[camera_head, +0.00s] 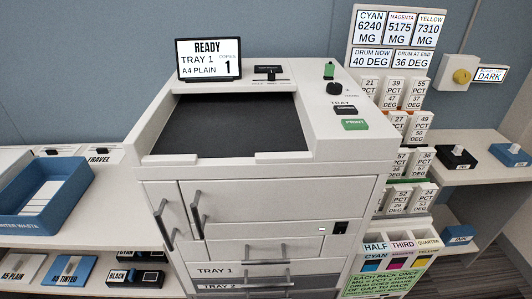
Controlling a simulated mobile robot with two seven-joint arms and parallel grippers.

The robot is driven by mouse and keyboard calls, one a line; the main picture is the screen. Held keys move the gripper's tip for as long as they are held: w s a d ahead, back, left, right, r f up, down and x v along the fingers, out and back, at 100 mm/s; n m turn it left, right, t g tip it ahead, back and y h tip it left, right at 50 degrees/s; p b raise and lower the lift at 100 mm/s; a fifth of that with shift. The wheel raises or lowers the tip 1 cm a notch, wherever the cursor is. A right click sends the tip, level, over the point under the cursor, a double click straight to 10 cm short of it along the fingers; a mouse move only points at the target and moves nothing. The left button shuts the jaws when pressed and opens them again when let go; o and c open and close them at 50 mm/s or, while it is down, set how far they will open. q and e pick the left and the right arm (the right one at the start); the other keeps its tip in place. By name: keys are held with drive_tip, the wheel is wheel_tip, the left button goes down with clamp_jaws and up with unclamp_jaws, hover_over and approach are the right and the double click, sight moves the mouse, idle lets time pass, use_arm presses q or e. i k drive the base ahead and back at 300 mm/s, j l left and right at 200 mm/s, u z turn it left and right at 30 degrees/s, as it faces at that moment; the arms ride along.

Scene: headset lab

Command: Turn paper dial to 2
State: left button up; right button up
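A white printer (270,182) stands in the middle. A black round knob (334,88) sits on its right top panel, and a small green-topped part (329,70) stands behind it. I cannot tell for sure which part is the paper dial, and I cannot read the knob's setting. A label below the knob reads "TRAY". The display (208,58) reads "READY", "TRAY 1", "A4 PLAIN" and "COPIES 1". Neither of my grippers is in view.
A black key (345,110) and a green "PRINT" key (355,124) lie in front of the knob. A yellow knob (461,76) is on the wall at right. A blue bin (45,192) stands at left. Labelled cartridges fill a rack (388,147) at right.

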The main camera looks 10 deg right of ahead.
sight(332, 88)
drive_tip(key=l+u, duration=0.15)
drive_tip(key=l, duration=0.25)
drive_tip(key=k+l+u, duration=0.15)
drive_tip(key=l, duration=0.3)
drive_tip(key=l+u, duration=0.1)
drive_tip(key=l, duration=0.3)
drive_tip(key=k+l+u, duration=0.15)
drive_tip(key=l, duration=0.25)
drive_tip(key=k+l+u, duration=0.15)
drive_tip(key=l, duration=0.25)
drive_tip(key=k+l+u, duration=0.15)
drive_tip(key=l, duration=0.2)
